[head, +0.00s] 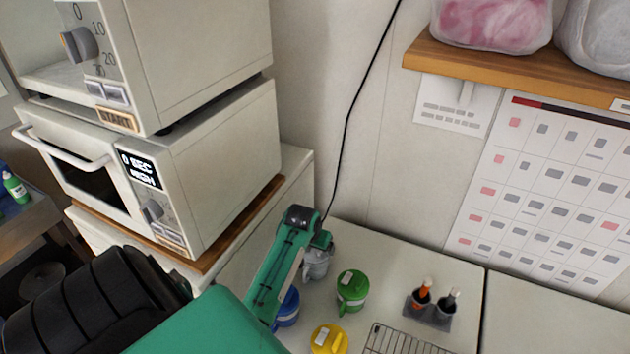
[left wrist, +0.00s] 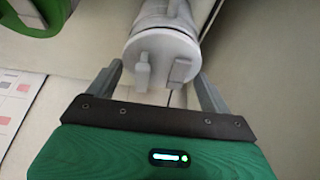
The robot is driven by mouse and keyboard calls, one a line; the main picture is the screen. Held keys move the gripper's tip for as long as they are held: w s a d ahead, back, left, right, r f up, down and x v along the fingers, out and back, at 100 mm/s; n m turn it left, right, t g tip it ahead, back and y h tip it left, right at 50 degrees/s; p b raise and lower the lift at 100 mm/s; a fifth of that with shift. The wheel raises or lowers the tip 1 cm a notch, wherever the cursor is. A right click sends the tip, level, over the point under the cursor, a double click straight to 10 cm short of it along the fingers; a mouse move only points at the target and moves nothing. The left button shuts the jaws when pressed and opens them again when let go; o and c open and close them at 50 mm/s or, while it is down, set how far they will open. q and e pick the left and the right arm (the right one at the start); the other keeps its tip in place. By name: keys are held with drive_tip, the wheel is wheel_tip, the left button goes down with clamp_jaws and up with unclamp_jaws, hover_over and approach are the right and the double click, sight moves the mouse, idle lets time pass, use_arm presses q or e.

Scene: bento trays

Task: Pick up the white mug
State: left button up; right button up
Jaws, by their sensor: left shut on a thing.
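The white mug (head: 317,266) stands at the back of the white counter in the head view, partly hidden by my left arm. In the left wrist view the white mug (left wrist: 163,52) lies between the two grey fingers, with its lidded end toward the camera. My left gripper (left wrist: 160,82) is shut on it, one finger on each side. In the head view my left gripper (head: 322,246) is at the mug, its fingers mostly hidden. My right gripper is in neither view.
A green mug (head: 352,291) stands just right of the white one. A blue mug (head: 287,308) and a yellow mug (head: 328,339) are nearer. A holder with two bottles (head: 430,310) and a wire rack (head: 402,343) are at right. Stacked microwaves (head: 215,165) stand left.

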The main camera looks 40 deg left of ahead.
use_arm(q)
drive_tip(key=shift+f, duration=0.1)
idle(0.7)
drive_tip(key=o, duration=0.9)
drive_tip(key=shift+r, duration=3.5)
drive_tip(key=shift+c, duration=0.5)
clamp_jaws()
